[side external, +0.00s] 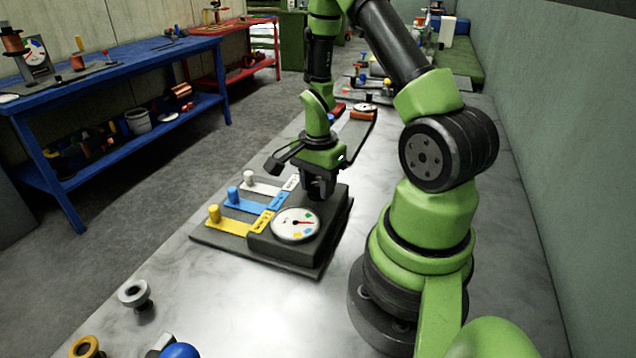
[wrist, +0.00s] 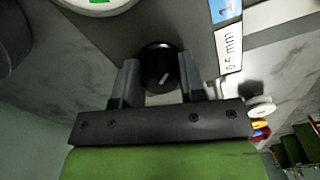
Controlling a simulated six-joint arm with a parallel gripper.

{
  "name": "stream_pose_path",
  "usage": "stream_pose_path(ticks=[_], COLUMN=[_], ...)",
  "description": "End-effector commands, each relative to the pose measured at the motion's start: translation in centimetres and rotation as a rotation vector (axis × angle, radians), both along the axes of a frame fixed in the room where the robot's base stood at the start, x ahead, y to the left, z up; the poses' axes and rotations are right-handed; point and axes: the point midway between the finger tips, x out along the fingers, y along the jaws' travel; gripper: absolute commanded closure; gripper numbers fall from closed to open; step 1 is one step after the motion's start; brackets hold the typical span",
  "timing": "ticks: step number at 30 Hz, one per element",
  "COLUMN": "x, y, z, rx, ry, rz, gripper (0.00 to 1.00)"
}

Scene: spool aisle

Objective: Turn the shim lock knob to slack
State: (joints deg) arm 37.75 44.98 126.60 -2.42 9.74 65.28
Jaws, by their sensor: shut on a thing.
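The shim lock knob (wrist: 160,69) is a round black knob with a short pale mark on its top. It sits on a dark grey block, and in the wrist view it lies between the two fingers of my gripper (wrist: 158,66). My gripper is shut on it, one finger on each side. In the side external view my gripper (side external: 320,190) points down at the back of the block and hides the knob. A white dial (side external: 295,224) with a needle and coloured patches lies on the block. I can read no slack marking.
Yellow (side external: 228,226), blue (side external: 255,202) and white (side external: 270,186) shim strips with pegs lie left of the dial on the dark base plate (side external: 218,241). Loose spool-like parts (side external: 135,294) are at the front left. A wall stands close on the right.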

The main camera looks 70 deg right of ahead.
Motion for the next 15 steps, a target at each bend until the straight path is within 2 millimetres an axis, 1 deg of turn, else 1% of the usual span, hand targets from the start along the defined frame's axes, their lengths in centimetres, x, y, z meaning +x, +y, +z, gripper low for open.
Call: stream_pose_path(ticks=[15], x=[-0.02], y=[-0.04], z=[0.06], rx=[0.0], ry=[-0.001], rz=[0.487], gripper=[0.86])
